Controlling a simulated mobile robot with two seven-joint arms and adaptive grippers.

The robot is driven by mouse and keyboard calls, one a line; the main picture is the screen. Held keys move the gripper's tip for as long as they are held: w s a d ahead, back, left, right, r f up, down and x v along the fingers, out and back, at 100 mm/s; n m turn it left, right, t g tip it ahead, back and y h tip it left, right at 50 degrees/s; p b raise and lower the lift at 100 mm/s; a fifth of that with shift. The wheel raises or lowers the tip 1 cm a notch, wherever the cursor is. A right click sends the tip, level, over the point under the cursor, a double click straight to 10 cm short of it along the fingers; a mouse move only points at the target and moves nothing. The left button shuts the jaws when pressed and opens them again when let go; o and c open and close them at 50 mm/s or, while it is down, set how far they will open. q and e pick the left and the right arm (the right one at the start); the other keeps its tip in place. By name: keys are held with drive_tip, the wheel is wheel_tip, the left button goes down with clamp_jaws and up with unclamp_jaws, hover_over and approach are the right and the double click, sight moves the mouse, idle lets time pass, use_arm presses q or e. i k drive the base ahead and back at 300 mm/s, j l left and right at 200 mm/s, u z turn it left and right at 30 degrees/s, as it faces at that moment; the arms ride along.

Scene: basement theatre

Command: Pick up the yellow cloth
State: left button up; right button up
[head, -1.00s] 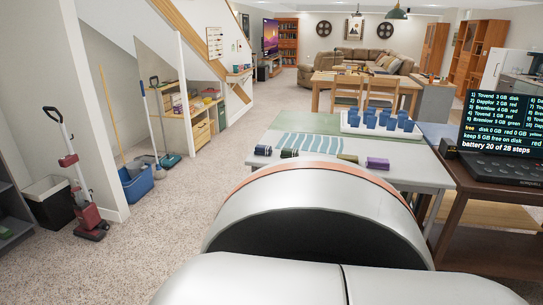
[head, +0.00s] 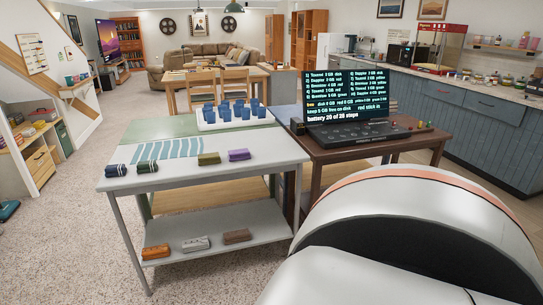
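No plainly yellow cloth shows. On the grey table (head: 266,164) in the head view, a small olive-green rolled cloth (head: 209,159) lies near the front edge. A purple rolled cloth (head: 238,155) lies to its right. A dark navy rolled cloth (head: 116,170) and a dark one with a pale stripe (head: 147,167) lie at the left front. On the lower shelf (head: 200,262) lie an orange bundle (head: 156,252), a pale grey one (head: 195,243) and a brown one (head: 237,236). Neither of my grippers is in view.
A white tray (head: 203,127) with several blue cups stands at the table's back. A striped pale-blue mat (head: 165,149) lies left of it. A brown table (head: 400,142) with a laptop (head: 346,104) adjoins on the right. Open carpet (head: 80,240) lies left and in front.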

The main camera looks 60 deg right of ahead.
sight(209, 158)
drive_tip(key=z, duration=1.5)
drive_tip(key=i+j+z, duration=0.3)
drive_tip(key=i, duration=0.15)
drive_tip(key=i+j+z, duration=0.3)
drive_tip(key=i+j, duration=0.1)
drive_tip(key=i, duration=0.05)
